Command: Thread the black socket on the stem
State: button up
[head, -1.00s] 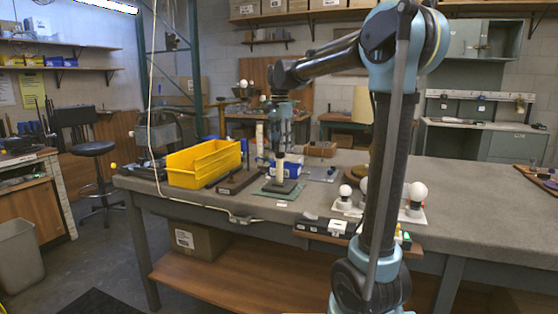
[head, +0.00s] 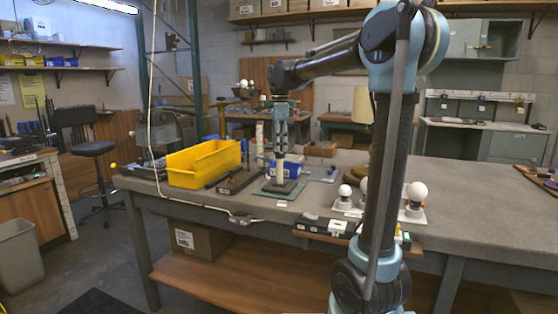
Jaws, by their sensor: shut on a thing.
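The stem (head: 280,170) is a pale upright post on a dark square base, set on a green mat (head: 269,191) on the workbench. My gripper (head: 280,150) points straight down right above the stem. Its fingers are shut around the top of the stem area. The black socket is too small and too covered by the fingers to make out. I cannot tell whether it touches the stem.
A yellow bin (head: 204,163) stands left of the mat, with a dark wooden block (head: 238,180) between them. A blue box (head: 288,169) sits just behind the stem. White bulbs (head: 417,193) stand on a holder to the right.

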jog(key=shift+s+f, duration=0.1)
jog(key=shift+f, duration=0.1)
jog(key=shift+m, duration=0.7)
jog(key=o, duration=1.2)
jog(key=shift+o, duration=0.2)
jog(key=shift+r, duration=0.1)
